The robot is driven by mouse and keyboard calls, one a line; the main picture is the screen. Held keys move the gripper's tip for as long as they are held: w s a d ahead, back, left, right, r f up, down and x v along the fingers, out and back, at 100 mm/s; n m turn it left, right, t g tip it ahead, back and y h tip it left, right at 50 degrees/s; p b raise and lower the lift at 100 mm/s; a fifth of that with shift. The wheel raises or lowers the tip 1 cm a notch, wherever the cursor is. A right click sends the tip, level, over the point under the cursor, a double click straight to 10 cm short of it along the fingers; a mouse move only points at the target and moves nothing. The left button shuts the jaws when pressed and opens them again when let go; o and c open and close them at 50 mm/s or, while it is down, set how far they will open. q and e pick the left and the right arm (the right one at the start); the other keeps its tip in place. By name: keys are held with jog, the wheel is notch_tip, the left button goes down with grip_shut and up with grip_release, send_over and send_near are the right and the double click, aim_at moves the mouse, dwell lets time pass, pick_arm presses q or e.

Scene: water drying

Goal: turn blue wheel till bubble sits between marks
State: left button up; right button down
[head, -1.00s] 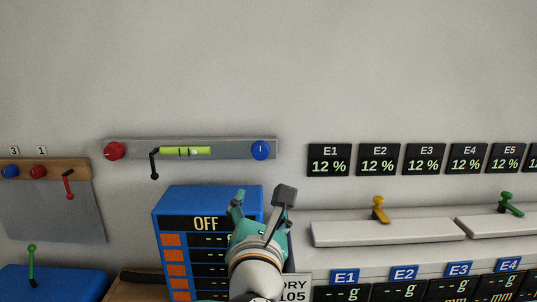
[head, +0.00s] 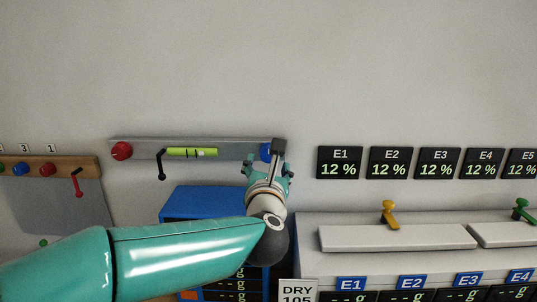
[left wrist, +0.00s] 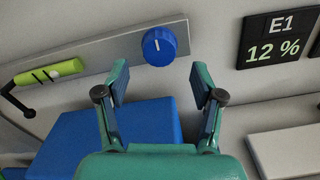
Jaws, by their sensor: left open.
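The blue wheel (head: 265,151) sits at the right end of a grey wall bar, partly hidden by my left gripper (head: 268,163). In the left wrist view the wheel (left wrist: 159,46) shows whole, with a pale line on its face. My left gripper (left wrist: 160,78) is open there, its fingers apart just below the wheel and not visibly touching it. The yellow-green level vial (head: 192,152) lies on the bar's left half and also shows in the left wrist view (left wrist: 48,72). It has dark marks and a pale bubble; their exact relation is too small to tell. My right gripper is out of view.
A red knob (head: 121,151) and a black lever (head: 161,166) are on the bar's left. A blue cabinet (head: 200,201) stands below. Displays such as E1 (head: 340,162) hang to the right. The wall above is clear.

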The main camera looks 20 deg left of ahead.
aim_at(268, 158)
pick_arm(q)
jog(key=shift+p+x, duration=0.35)
jog(key=shift+x, duration=1.4)
jog(key=c, duration=1.1)
jog(key=shift+c, duration=0.2)
jog(key=shift+m, duration=0.4)
